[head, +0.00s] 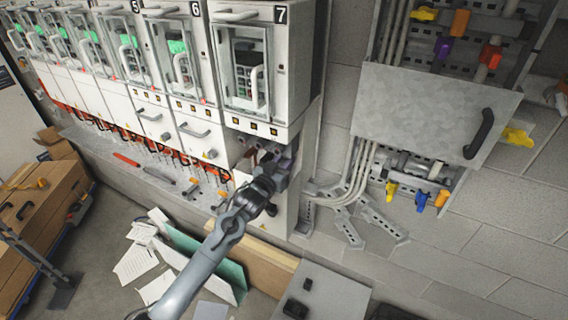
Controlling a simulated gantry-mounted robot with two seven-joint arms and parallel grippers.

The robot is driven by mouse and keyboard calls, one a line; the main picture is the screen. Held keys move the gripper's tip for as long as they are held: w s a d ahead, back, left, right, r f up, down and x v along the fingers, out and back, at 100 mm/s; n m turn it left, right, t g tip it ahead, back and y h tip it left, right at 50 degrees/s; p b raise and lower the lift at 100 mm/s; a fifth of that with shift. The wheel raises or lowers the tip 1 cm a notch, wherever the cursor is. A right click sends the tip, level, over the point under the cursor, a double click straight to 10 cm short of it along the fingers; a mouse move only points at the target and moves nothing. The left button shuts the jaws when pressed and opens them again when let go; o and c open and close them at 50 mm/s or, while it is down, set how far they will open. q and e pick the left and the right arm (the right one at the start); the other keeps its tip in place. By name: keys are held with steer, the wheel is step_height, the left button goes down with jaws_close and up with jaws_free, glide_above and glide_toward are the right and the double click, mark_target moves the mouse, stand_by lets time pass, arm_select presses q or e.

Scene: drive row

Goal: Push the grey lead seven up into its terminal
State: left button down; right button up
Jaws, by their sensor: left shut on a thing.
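Drive seven (303,55), a white cabinet with a clear-windowed door, stands at the right end of the drive row. Under it is an open terminal bay (243,148) with dark parts and leads inside. My left gripper (270,165) reaches up from the lower left to the front of this bay, close under the drive. It is shut on the grey lead seven, but the gripper and wrist mostly hide the lead. I cannot tell whether the lead's end touches its terminal. My right gripper is not in view.
Drive six (196,80) and others continue left, with red leads (150,143) below. A grey panel (420,118) with a black handle (479,134) stands out at the right. Conduits (352,180) run between. Papers (136,262) and boards (255,262) lie below.

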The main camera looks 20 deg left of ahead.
arm_select(q)
steer(key=c, duration=1)
jaws_free()
steer(key=shift+o, duration=0.2)
steer(key=shift+s, duration=0.1)
steer(key=shift+s+a+f, duration=0.1)
steer(key=shift+s, duration=0.45)
steer(key=s+a+b, duration=0.1)
steer(key=s+b, duration=0.1)
steer(key=s, duration=0.7)
steer(key=shift+s+a, duration=0.25)
